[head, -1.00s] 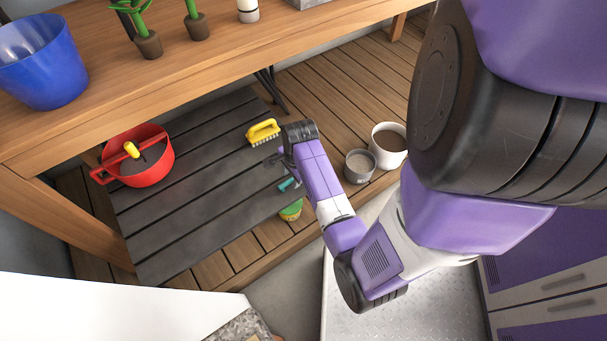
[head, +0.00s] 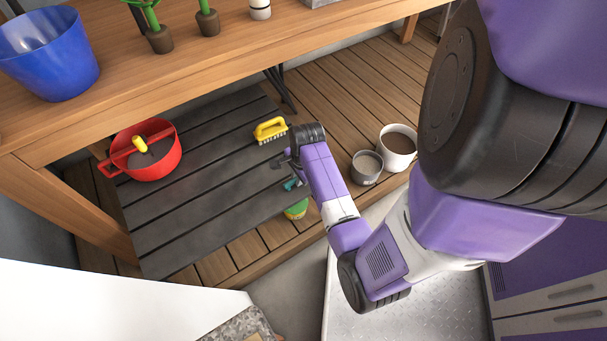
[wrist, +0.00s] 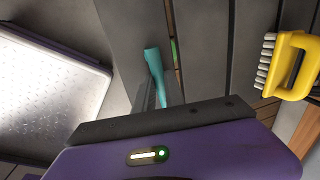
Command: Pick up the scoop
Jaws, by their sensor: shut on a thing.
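A teal handle (wrist: 154,66), which I take to be the scoop's, rises from between the dark fingers of my gripper (wrist: 154,96) in the wrist view. Its other end is hidden by the gripper, so I cannot see the scoop's bowl. In the head view the teal piece (head: 291,184) shows just below my gripper (head: 283,164), over the front right part of the dark slatted board (head: 190,222). The gripper is shut on it. I cannot tell whether it touches the board.
A yellow brush (head: 270,130) lies close beside the gripper. A red pot (head: 165,168) with a yellow-handled thing stands left on the board. A green tub (head: 296,210), grey tin (head: 367,168) and white bucket (head: 397,148) stand nearby. The wooden bench (head: 230,62) overhangs behind.

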